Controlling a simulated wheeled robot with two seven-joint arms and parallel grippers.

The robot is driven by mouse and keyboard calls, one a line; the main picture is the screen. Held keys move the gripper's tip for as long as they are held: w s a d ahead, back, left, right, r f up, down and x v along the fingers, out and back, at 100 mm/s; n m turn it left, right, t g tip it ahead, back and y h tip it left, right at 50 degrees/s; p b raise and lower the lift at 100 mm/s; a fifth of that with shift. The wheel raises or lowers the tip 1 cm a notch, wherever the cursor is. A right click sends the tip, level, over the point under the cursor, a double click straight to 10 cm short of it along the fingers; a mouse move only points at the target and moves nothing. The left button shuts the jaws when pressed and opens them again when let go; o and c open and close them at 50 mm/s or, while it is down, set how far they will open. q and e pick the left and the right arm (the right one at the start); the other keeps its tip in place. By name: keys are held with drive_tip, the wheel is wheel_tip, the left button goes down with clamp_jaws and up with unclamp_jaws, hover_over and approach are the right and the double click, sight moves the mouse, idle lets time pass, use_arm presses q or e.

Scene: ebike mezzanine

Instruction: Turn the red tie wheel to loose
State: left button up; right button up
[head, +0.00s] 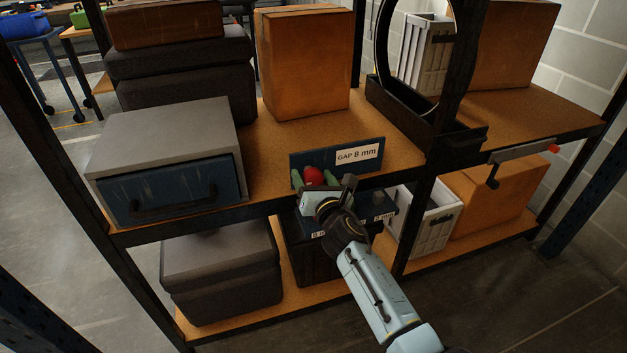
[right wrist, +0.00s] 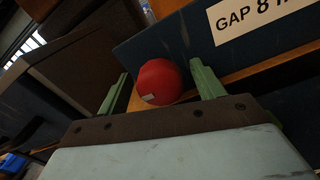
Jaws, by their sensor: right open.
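The red tie wheel (head: 313,176) is at the front of the middle shelf, just below a dark blue panel with a white label reading "GAP 8 mm" (head: 358,153). In the right wrist view the wheel (right wrist: 159,82) is round and red with a small pale mark near its lower edge. My right gripper (head: 312,180) is open, with its green fingers on either side of the wheel. In the right wrist view the fingers (right wrist: 160,88) stand apart from it, with visible space at each side. My left gripper is not in view.
A grey case with a blue drawer front (head: 170,188) stands on the shelf to the left. A brown box (head: 305,62) is behind the panel. A black upright post (head: 413,225) and a white crate (head: 440,220) are to the right. A red-tipped lever (head: 525,153) is on the shelf edge.

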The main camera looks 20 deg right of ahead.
drive_tip(key=c, duration=1)
